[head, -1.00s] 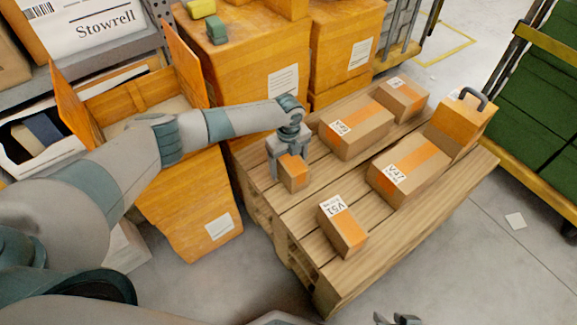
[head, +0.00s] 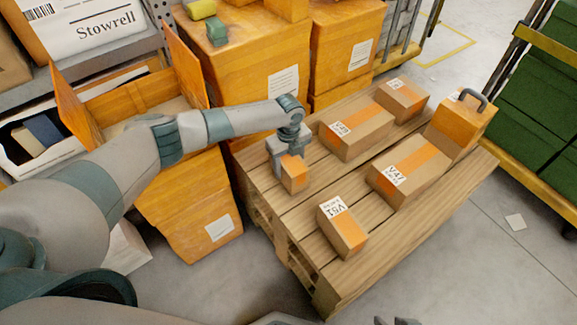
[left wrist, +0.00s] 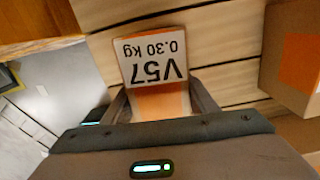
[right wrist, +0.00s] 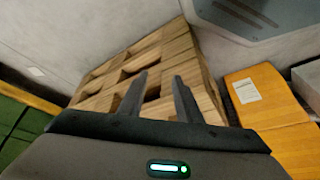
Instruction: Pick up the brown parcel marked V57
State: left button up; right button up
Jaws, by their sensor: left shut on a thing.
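The small brown parcel marked V57 (head: 295,175) has orange tape and a white label. Its label reads V57, 0.30 kg, upside down in the left wrist view (left wrist: 153,60). It is at the near left part of the wooden pallet (head: 375,250); I cannot tell whether it touches the slats. My left gripper (head: 289,157) is above it with a finger on each side, shut on it; the fingers also show in the left wrist view (left wrist: 157,92). My right gripper (right wrist: 160,80) is open and empty, its fingers apart, and barely shows at the head view's bottom edge.
Parcels V51 (head: 342,228), V47 (head: 408,172) and another brown box (head: 356,132) share the pallet. Large orange boxes (head: 260,75) stand close behind and left.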

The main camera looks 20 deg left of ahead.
pick_arm(q)
notch_tip(320, 180, up, 10)
jog(key=shift+f+p, duration=0.15)
jog(key=shift+p, duration=0.35)
dwell(0.4)
